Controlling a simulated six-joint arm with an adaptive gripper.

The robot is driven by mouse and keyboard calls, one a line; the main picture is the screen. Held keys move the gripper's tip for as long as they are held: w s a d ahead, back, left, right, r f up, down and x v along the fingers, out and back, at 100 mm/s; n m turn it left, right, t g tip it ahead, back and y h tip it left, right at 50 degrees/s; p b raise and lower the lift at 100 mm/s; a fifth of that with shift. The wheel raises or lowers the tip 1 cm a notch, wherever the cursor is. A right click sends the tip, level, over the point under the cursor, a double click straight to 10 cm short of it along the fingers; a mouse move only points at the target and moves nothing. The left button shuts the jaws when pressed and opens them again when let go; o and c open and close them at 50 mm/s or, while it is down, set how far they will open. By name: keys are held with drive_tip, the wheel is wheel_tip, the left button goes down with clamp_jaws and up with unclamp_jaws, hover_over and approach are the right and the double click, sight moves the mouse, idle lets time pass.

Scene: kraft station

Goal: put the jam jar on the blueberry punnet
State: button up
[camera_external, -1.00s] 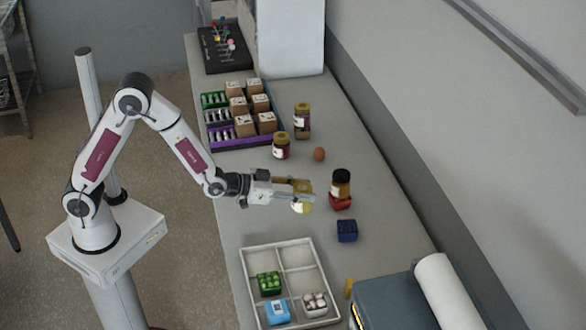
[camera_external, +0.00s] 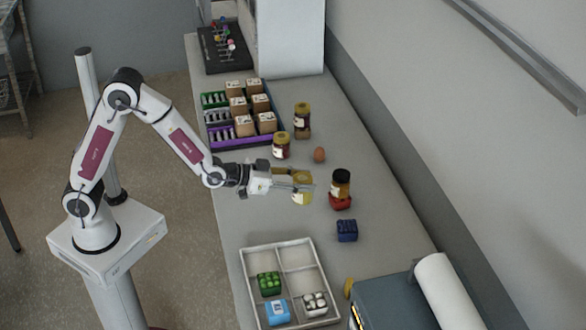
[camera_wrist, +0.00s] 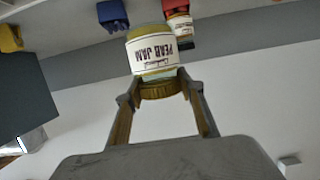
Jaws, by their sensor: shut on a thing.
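My gripper (camera_external: 300,183) is shut on the jam jar (camera_external: 301,198), holding it above the table. In the wrist view the jar (camera_wrist: 155,52) shows a white "PEAR JAM" label, upside down in the picture, and its gold lid is between the fingers (camera_wrist: 165,95). The blueberry punnet (camera_external: 347,231) is dark blue and stands on the table, to the right of and nearer the camera than the jar. It also shows at the top of the wrist view (camera_wrist: 112,15). The jar is apart from it. Nothing is on the punnet.
A dark-lidded jar (camera_external: 341,181) stands on a red punnet (camera_external: 341,202), close behind the blue one. A white divided tray (camera_external: 243,262) holds several small items. Another gold-lidded jar (camera_external: 281,146), a brown egg (camera_external: 319,155) and a jar on a brown box (camera_external: 302,116) stand farther back.

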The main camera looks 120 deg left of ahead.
drive_tip(key=shift+a+f, duration=0.1)
drive_tip(key=shift+f, duration=0.15)
drive_tip(key=shift+w+a, duration=0.2)
drive_tip(key=shift+w, duration=0.05)
drive_tip(key=w+a+r+m+t+h, duration=0.1)
drive_tip(key=w+r, duration=0.1)
drive_tip(key=w, duration=0.4)
drive_tip(key=w+a+r+m+t+h, duration=0.1)
drive_tip(key=w+r, duration=0.2)
drive_tip(key=w, duration=0.4)
drive_tip(key=shift+w+r+m+h, duration=0.25)
drive_tip(key=shift+w+m+h, duration=0.05)
drive_tip(key=shift+m+h, duration=0.1)
wheel_tip(320, 180, down, 6)
drive_tip(key=shift+f, duration=0.15)
drive_tip(key=shift+f, duration=1.85)
